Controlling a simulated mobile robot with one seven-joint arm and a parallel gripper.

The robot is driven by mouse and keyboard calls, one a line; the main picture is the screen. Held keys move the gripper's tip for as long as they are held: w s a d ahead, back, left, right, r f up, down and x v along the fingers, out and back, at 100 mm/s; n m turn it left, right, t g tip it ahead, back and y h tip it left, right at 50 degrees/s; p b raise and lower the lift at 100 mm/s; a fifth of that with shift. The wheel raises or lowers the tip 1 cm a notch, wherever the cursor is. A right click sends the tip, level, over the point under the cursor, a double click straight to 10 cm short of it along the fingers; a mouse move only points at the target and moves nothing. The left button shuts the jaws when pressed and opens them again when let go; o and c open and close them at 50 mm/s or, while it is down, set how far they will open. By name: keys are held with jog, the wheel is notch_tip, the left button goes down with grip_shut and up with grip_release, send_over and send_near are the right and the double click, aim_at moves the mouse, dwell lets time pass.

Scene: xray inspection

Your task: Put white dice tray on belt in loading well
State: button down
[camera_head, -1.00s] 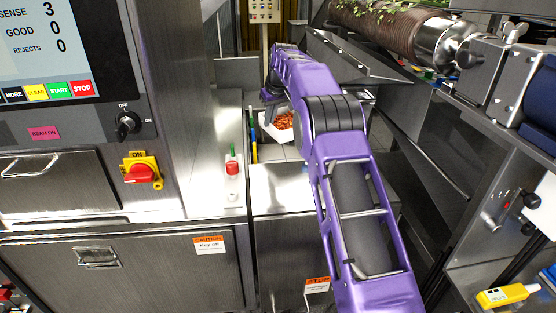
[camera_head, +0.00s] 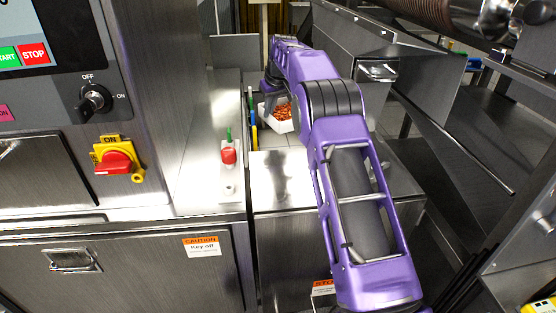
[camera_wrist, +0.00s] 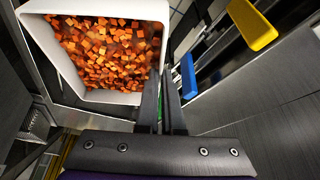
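The white dice tray (camera_wrist: 118,98), filled with orange cubes, shows at the upper left in the wrist view. In the head view the tray (camera_head: 283,127) is small, beyond the near steel box and partly hidden by my arm. My gripper (camera_wrist: 166,88) has its two dark fingers close together at the tray's lower right wall, shut on that wall. The tray looks held above the floor. My gripper's fingers are hidden in the head view. I cannot make out the belt or the loading well.
A steel cabinet (camera_head: 65,255) with a red knob (camera_head: 115,163) stands at left. A low steel box (camera_head: 283,185) lies under my arm. Steel sloping panels (camera_head: 455,120) stand at right. Blue (camera_wrist: 188,76) and yellow (camera_wrist: 250,25) parts show near the tray in the wrist view.

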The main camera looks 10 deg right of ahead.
aim_at(276, 131)
notch_tip(276, 131, down, 17)
jog(key=shift+w+r+b, duration=0.1)
jog(key=shift+b, duration=1.05)
jog(key=shift+f, duration=0.2)
jog(key=c, duration=1.1)
grip_release()
jog(key=shift+o, duration=0.2)
jog(key=shift+r, duration=0.1)
jog(key=shift+r, duration=0.25)
jog(key=p+v, duration=0.1)
jog(key=v, duration=1)
jog(key=shift+s+d+r, duration=0.1)
jog(key=shift+s+r, duration=0.15)
jog(key=shift+r, duration=0.1)
